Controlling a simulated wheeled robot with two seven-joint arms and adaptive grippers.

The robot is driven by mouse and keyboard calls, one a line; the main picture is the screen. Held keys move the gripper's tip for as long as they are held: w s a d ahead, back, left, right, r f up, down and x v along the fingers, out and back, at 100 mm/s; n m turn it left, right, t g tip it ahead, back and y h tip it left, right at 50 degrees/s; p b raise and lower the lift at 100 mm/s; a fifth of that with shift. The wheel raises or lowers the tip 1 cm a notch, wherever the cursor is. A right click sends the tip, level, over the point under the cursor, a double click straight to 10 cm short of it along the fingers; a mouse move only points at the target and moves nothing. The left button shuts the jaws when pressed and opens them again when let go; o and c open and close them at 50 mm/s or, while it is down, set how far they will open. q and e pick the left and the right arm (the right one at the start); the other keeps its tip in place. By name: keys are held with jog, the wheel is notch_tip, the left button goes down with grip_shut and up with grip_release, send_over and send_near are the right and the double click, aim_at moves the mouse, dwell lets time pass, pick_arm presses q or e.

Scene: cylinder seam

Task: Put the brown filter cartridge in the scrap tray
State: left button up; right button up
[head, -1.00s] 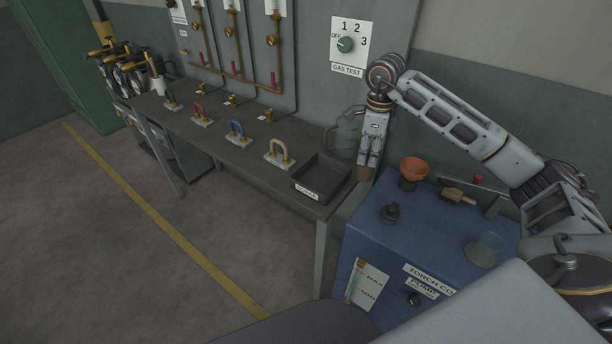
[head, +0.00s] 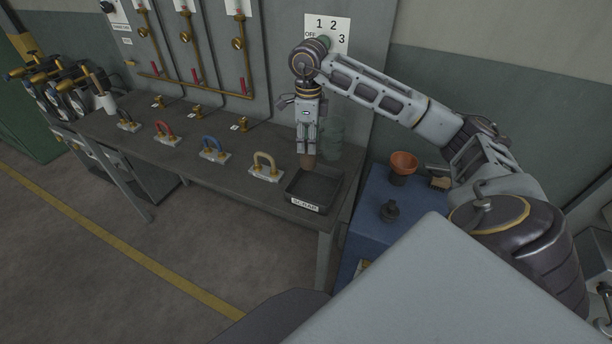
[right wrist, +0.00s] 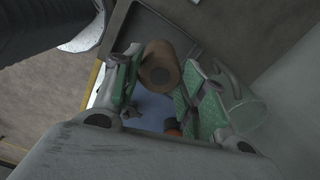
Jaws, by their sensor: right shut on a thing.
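The brown filter cartridge (head: 307,161) hangs below my right gripper (head: 307,151), which is shut on it. My left gripper is out of view.
A greenish glass vessel (head: 332,137) stands behind the tray, close to my right gripper. A beige-handled block (head: 265,167) sits just left of the tray. The blue cabinet (head: 375,228) to the right carries an orange funnel-like cup (head: 404,163) and a dark knobbed part (head: 389,211).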

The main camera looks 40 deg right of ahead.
aim_at(307, 166)
jog(key=shift+w+a, duration=0.1)
jog(key=shift+w, duration=0.05)
dwell(0.3)
jog(key=shift+f, duration=3.1)
jog(key=shift+f, duration=0.1)
jog(key=shift+f+p, duration=0.45)
jog(key=shift+f, duration=1.35)
jog(key=shift+f, duration=0.1)
jog(key=o, duration=1.2)
